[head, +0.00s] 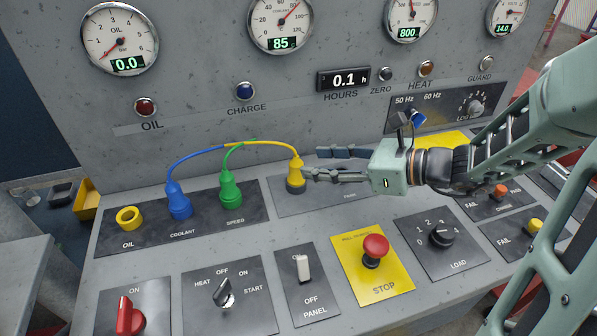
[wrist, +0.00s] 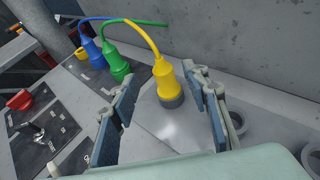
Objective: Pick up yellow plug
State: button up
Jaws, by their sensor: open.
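The yellow plug (head: 296,173) stands upright on a dark plate on the sloping console, with a yellow cable arching left from its top. My gripper (head: 312,164) comes in from the right, its two fingers reaching toward the plug. In the wrist view the yellow plug (wrist: 165,79) appears upright between and just beyond the open fingers (wrist: 160,84), with a grey collar at its base. The fingers seem apart from it, and nothing is held. An empty yellow socket ring (head: 129,218) sits at the console's left, above the OIL label.
A green plug (head: 229,189) and a blue plug (head: 179,200) stand left of the yellow one, their cables meeting its cable. A red STOP button (head: 375,249) and a black LOAD knob (head: 441,235) protrude in front. The gauge panel (head: 210,90) rises behind.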

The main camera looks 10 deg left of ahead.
aim_at(299, 162)
jog(key=x, duration=0.6)
jog(key=shift+w+a+f+b, duration=0.15)
jog(key=shift+a+f+b, duration=0.1)
jog(key=shift+b, duration=0.1)
grip_shut()
